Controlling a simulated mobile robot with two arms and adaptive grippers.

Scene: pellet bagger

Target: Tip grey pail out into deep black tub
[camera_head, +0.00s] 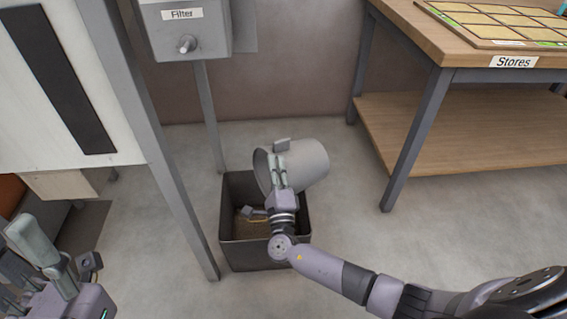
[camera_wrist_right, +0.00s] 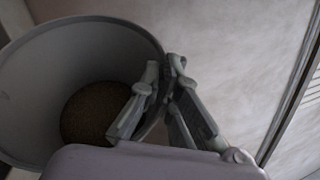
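The grey pail (camera_head: 306,163) is tilted on its side above the deep black tub (camera_head: 257,254), its mouth facing left over the tub. My right gripper (camera_head: 280,160) is shut on the pail's rim. In the right wrist view the gripper (camera_wrist_right: 170,75) pinches the wall of the pail (camera_wrist_right: 95,40), and a patch of brown pellets (camera_wrist_right: 95,112) shows within the pail's mouth; I cannot tell whether it lies in the pail or below. Brown material also shows in the tub in the head view. My left gripper (camera_head: 90,262) is at the lower left, partly in view, away from the pail.
A grey post with the Filter box (camera_head: 187,28) stands behind the tub, and a slanted metal leg (camera_head: 165,170) runs close by its left side. The Stores table (camera_head: 450,40) with a lower shelf is at the right. The floor between tub and table is clear.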

